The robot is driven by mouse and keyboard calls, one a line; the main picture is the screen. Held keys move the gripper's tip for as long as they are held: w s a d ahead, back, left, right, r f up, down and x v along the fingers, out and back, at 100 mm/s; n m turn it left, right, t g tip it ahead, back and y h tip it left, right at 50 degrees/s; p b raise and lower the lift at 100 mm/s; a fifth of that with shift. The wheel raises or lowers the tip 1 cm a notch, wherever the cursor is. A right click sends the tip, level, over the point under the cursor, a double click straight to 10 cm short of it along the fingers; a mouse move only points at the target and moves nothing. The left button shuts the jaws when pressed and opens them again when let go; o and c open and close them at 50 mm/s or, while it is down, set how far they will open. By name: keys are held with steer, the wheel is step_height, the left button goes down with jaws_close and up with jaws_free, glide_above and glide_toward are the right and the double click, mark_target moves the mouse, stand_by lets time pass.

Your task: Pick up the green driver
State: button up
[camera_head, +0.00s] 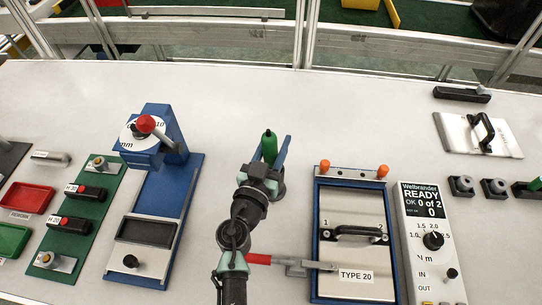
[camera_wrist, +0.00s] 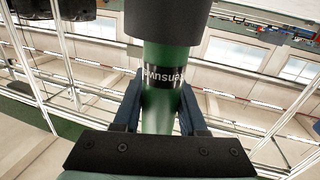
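The green driver (camera_head: 268,146), with a dark tip on top, stands near the middle of the table in the head view. My gripper (camera_head: 272,156) is at it, with its blue fingers on either side. In the wrist view the driver's green body (camera_wrist: 158,112) has a black lettered band and a wide dark upper part. The fingers of my gripper (camera_wrist: 160,103) lie against both sides of the green body, so it looks shut on the driver. The driver's lower end is hidden behind my gripper, and I cannot tell whether it is clear of the table.
A blue fixture with a TYPE 20 plate (camera_head: 349,276) and a controller box (camera_head: 432,240) stand to the right. A blue press (camera_head: 165,190) and green panel (camera_head: 78,225) are at the left. Small black holders (camera_head: 462,186) sit farther right. The table behind the driver is clear.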

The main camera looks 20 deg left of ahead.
jaws_close()
steer(key=shift+r, duration=0.15)
